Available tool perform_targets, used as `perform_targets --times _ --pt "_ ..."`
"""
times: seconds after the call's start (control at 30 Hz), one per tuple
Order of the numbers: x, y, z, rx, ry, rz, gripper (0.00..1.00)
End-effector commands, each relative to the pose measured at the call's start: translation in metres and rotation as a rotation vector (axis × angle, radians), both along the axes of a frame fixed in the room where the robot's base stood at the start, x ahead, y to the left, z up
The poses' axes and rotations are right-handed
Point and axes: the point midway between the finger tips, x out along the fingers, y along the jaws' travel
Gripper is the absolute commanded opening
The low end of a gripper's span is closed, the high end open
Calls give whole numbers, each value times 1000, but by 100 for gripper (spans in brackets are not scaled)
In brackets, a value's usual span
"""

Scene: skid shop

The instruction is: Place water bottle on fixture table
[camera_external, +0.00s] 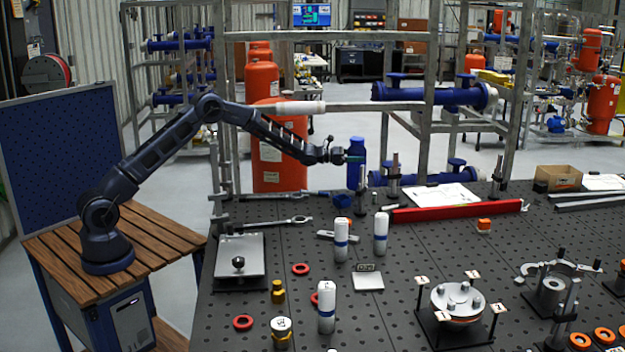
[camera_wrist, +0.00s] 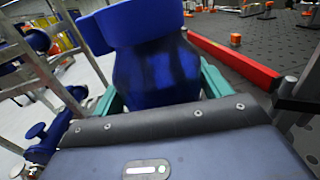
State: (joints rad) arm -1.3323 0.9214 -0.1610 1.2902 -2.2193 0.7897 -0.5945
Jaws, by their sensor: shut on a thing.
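The blue water bottle (camera_external: 356,166) is upright in the external view, at the far left part of the fixture table (camera_external: 300,205), near its back edge. My gripper (camera_external: 345,157) is shut on the bottle from its left side. In the wrist view the blue bottle (camera_wrist: 155,70) fills the space between the green fingers of my gripper (camera_wrist: 160,92). The bottle's lower end is close to the table top; I cannot tell whether it touches.
A long red bar (camera_external: 455,208) lies to the right of the bottle. Several white bottles (camera_external: 341,240) stand nearer the front. Bare table shows around (camera_external: 430,250).

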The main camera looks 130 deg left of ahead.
Motion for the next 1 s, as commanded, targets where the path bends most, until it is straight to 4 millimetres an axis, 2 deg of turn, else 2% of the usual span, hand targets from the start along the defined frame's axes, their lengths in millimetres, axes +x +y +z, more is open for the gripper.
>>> perform_targets --times 0.2,0.63,0.67,0.7,0.77,1.0 --pt "0 0 -28 -1 -1 0 29" --pt "0 0 -33 0 -1 0 29" --pt "0 0 -34 -1 0 0 82" --pt "0 0 -34 -1 0 0 90" --pt "0 0 -34 -1 0 0 98" --pt "0 0 -34 -1 0 0 98"
